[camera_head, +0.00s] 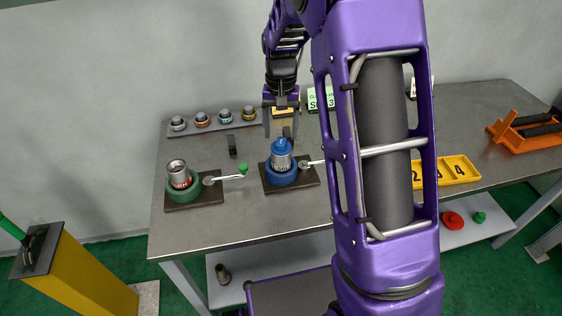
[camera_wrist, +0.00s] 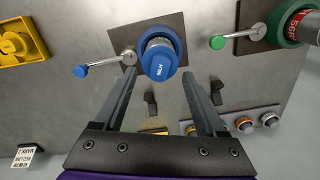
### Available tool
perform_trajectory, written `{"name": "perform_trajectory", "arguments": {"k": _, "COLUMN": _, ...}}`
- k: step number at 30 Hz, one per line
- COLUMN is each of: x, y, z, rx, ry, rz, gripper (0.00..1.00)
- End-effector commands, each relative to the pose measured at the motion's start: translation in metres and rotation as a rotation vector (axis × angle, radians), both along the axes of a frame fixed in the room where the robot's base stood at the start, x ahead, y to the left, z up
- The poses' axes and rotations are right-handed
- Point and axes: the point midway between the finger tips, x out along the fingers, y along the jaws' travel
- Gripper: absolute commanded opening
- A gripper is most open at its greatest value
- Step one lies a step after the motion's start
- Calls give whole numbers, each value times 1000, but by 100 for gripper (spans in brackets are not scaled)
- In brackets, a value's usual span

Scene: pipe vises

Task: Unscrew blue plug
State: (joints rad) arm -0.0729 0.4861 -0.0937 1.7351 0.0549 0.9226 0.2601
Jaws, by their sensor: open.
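The blue plug (camera_head: 281,146) sits on top of a silver pipe (camera_head: 283,163) standing in the blue vise (camera_head: 280,180). In the wrist view the plug's lettered top (camera_wrist: 158,65) faces the camera, near and between the fingertips. The vise's silver lever with a blue knob (camera_wrist: 80,71) points left there. My gripper (camera_head: 282,130) is open, its fingers pointing down above the plug. In the wrist view my gripper (camera_wrist: 158,84) has its two fingers well apart, with nothing held. Whether a finger touches the plug cannot be told.
A green vise (camera_head: 182,192) holding a silver pipe with a red band stands left, its green-knobbed lever (camera_head: 242,169) reaching toward the blue vise. A rack of several caps (camera_head: 212,124) lies behind. A yellow numbered tray (camera_head: 458,169) and an orange rack (camera_head: 525,135) are right.

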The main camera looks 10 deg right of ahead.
Motion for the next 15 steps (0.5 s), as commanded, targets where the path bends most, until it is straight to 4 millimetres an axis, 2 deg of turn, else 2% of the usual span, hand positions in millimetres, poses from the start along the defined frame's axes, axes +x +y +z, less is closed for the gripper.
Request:
{"name": "perform_trajectory", "arguments": {"k": 8, "x": 0, "y": -1, "z": 0, "rx": 0, "ry": 0, "rz": 180, "gripper": 73}}
{"name": "perform_trajectory", "arguments": {"k": 15, "x": 0, "y": 0, "z": 1, "rx": 1, "ry": 0, "rz": 528, "gripper": 73}}
